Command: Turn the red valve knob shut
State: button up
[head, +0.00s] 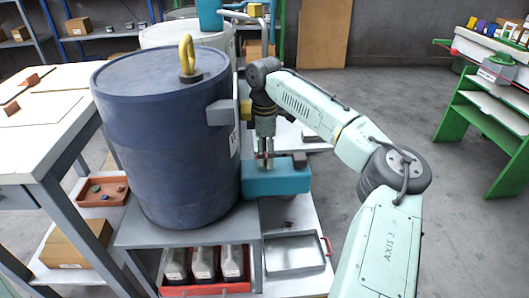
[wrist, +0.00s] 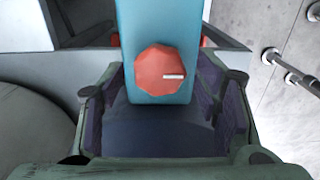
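The red valve knob (wrist: 161,70) shows in the wrist view as a faceted disc with a short white mark pointing right. It sits on a teal body (wrist: 160,20), centred between the two sides of my gripper (wrist: 159,42). The fingers stand apart, one on each side of the knob, with no clear contact on it. In the head view my gripper (head: 264,158) points down at the teal block (head: 285,181) beside the blue drum. The knob cannot be made out for certain there.
The large blue drum (head: 165,130) with a yellow ring stands close left of my gripper. A grey tray (head: 295,254) and a red crate (head: 205,289) lie below. A white table (head: 45,95) is at left and a green rack (head: 480,120) at right. The floor between is clear.

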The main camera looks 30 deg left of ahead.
jog(key=c, duration=1)
jog(key=shift+c, duration=0.2)
jog(key=shift+p, duration=0.35)
jog(key=m+p, duration=0.1)
jog(key=p, duration=0.1)
jog(key=m+p, duration=0.2)
jog(key=p, duration=0.1)
jog(key=shift+s+r, duration=0.1)
jog(key=shift+r, duration=0.2)
jog(key=m+p, duration=0.5)
jog(key=p, duration=0.2)
jog(key=shift+m, duration=0.4)
jog(key=m+p, duration=0.5)
jog(key=p, duration=0.1)
jog(key=shift+f, duration=0.1)
jog(key=m+p, duration=0.4)
jog(key=shift+f, duration=0.2)
jog(key=shift+d+f, duration=0.1)
